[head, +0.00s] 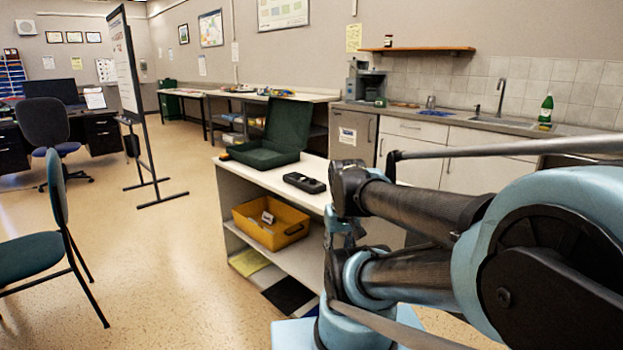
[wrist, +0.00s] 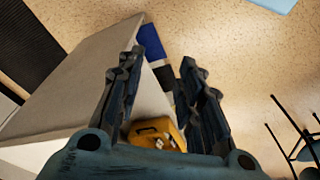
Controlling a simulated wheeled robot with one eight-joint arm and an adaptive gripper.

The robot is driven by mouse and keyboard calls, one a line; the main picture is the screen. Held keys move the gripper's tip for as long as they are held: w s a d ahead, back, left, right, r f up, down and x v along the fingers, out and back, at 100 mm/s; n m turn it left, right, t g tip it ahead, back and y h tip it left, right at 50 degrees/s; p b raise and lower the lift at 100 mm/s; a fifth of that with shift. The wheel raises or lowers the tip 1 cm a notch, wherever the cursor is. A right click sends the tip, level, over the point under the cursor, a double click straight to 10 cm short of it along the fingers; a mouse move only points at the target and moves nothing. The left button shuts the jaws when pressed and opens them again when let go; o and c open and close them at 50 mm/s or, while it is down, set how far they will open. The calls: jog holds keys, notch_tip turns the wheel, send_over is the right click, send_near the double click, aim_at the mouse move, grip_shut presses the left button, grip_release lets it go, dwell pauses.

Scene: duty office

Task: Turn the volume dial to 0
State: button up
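I cannot make out a volume dial for certain in either view. In the head view my arm fills the right side.
The white shelf unit bears an open dark green case (head: 283,132) and a black device (head: 304,183); a yellow bin (head: 270,224) sits on its shelf. A whiteboard stand (head: 128,70) and chairs (head: 45,130) are at left. Floor (head: 150,260) between them is clear.

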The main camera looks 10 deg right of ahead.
notch_tip(320, 180, up, 2)
notch_tip(320, 180, up, 21)
jog(key=m+g, duration=0.2)
jog(key=m, duration=1.2)
send_over(313, 181)
jog(key=w, duration=0.2)
notch_tip(313, 181, down, 17)
jog(key=shift+s+f, duration=0.15)
